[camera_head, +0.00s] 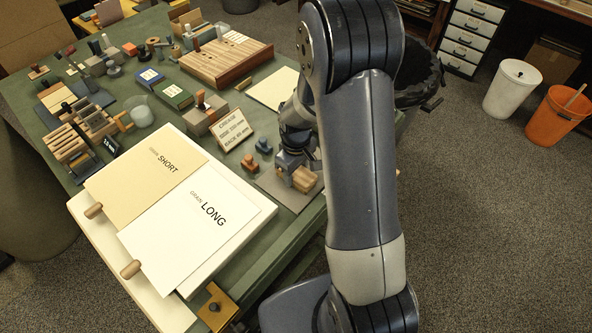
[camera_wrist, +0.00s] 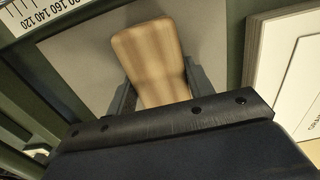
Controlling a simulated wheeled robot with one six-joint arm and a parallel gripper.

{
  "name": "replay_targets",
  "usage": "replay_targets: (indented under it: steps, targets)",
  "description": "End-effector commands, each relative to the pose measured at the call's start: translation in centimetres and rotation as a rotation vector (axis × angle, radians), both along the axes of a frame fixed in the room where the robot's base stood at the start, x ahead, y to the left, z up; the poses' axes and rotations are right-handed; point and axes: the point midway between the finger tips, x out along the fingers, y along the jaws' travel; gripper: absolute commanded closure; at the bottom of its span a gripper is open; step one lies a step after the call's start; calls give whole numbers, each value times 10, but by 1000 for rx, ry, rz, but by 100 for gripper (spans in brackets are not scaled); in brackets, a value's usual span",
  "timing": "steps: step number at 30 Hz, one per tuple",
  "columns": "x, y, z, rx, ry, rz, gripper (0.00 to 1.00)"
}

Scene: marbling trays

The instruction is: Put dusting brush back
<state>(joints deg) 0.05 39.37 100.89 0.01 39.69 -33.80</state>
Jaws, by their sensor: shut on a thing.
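My gripper (camera_head: 292,168) is low over the near right part of the green table, seen partly behind my arm in the head view. It is shut on a pale wooden piece, which looks like the dusting brush (camera_head: 304,180). In the wrist view the striped wooden body of the brush (camera_wrist: 150,62) stands between the two dark fingers of my gripper (camera_wrist: 158,90). No bristles show. A flat grey mat (camera_head: 290,197) lies beneath it; I cannot tell whether the brush touches it.
Small stamps, one wooden (camera_head: 250,162) and one blue (camera_head: 263,146), stand left of my gripper. A sign card (camera_head: 228,130) is behind them. A white board with SHORT and LONG sheets (camera_head: 200,225) lies front left. A wooden rack (camera_head: 90,138) and a glass (camera_head: 140,112) stand farther left.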

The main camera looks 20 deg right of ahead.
Motion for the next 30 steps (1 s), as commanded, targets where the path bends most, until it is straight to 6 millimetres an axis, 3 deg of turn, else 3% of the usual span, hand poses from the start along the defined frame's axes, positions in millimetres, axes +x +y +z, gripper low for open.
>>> replay_targets:
  steps: [5, 6, 13, 23, 30]
  targets:
    - [0, 0, -5, 0, 0, 0, 69]
    - [0, 0, -3, 0, 0, 0, 48]
    - [0, 0, -3, 0, 0, 0, 29]
    - [0, 0, 1, 0, 0, 0, 29]
    - [1, 0, 35, 0, -6, 0, 29]
